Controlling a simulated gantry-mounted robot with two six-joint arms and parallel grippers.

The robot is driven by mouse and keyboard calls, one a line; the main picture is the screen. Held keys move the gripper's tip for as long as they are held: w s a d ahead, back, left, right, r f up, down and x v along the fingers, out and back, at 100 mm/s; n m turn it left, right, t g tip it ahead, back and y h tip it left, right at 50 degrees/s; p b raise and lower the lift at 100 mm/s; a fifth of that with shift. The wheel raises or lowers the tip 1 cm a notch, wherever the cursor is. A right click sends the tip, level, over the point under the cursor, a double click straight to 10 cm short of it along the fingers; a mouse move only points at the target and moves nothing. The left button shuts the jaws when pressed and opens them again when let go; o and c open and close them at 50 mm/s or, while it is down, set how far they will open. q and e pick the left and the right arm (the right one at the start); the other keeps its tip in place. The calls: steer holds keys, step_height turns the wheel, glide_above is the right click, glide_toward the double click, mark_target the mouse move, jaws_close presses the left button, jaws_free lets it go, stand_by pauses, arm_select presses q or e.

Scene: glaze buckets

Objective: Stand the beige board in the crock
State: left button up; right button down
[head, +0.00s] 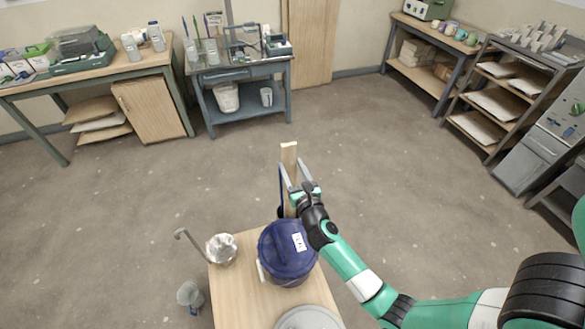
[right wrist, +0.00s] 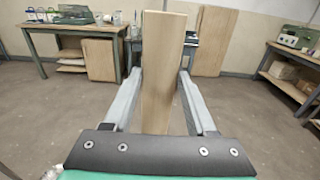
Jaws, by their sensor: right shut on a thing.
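The beige board (head: 289,152) is upright in the head view, above the far end of a small wooden table. My right gripper (head: 292,172) is shut on it, with a finger on each side. In the right wrist view the board (right wrist: 163,70) stands tall between the two grey fingers. A dark, thin upright piece (head: 281,190) shows just left of the board. Something dark (head: 281,212) sits at its foot behind the blue bucket, mostly hidden; I cannot tell whether it is the crock. The board's lower end is hidden by my gripper. My left gripper is not in view.
A blue lidded bucket (head: 284,262) stands on the wooden table (head: 236,295), close to my right wrist. A round grey thing (head: 308,319) is at the near end. A grey container (head: 190,294) stands left of the table.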

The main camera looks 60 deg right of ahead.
steer(key=shift+f, duration=0.1)
step_height(320, 180, down, 11)
steer(key=b, duration=1)
steer(key=shift+f, duration=0.2)
stand_by(1.3)
steer(key=shift+c, duration=0.6)
jaws_free()
steer(key=shift+c, duration=0.4)
stand_by(0.3)
